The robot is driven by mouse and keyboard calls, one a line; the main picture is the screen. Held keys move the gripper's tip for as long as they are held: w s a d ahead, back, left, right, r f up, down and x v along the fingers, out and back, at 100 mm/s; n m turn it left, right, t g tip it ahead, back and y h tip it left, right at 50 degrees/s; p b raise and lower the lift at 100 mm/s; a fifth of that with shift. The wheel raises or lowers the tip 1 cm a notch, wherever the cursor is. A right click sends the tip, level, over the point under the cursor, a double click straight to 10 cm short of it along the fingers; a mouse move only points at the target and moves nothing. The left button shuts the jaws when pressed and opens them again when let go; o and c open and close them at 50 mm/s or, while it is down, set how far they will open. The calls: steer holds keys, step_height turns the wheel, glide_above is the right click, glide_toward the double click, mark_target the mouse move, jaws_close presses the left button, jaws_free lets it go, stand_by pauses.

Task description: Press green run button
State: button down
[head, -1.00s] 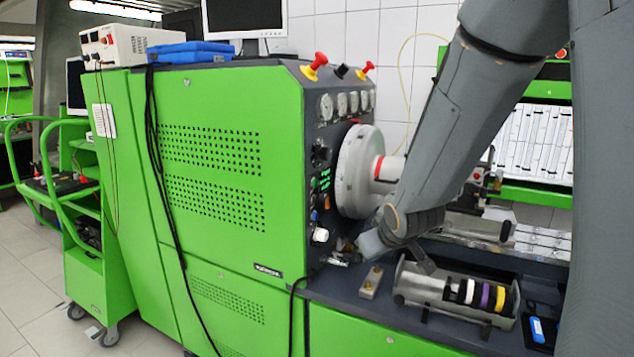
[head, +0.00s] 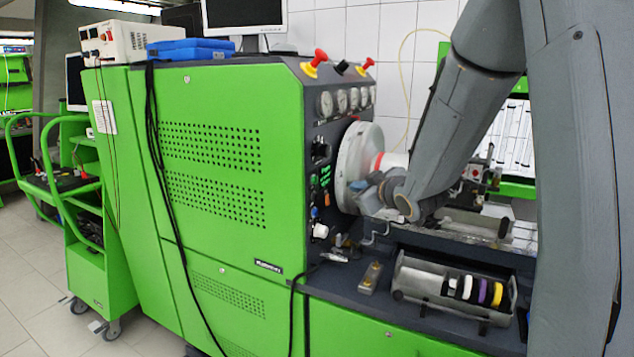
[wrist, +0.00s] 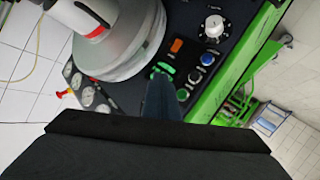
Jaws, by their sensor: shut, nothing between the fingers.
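The control panel (head: 322,150) on the end of the green testbench carries green lit elements (head: 325,175); I cannot tell the run button apart in the head view. Green lit marks (wrist: 164,69) show just past my fingertips. My gripper (wrist: 161,84) is shut and empty, pointing at the panel. Contact with it cannot be told. In the head view my gripper (head: 357,187) is in front of the large grey disc.
The large grey disc (head: 358,150) stands out from the panel close to my gripper. An orange switch (wrist: 176,46) and a white knob (wrist: 214,27) are nearby. A tray of coloured rings (head: 440,283) and a small metal block (head: 371,278) lie on the bench below.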

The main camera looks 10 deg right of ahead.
mark_target(315, 180)
steer(key=w+a+b, duration=0.2)
steer(key=w+a, duration=0.2)
steer(key=a, duration=0.2)
steer(key=shift+w+a+b, duration=0.35)
steer(key=shift+w, duration=0.05)
steer(key=shift+a, duration=0.1)
stand_by(1.8)
steer(key=shift+w+a, duration=0.2)
steer(key=shift+a, duration=0.05)
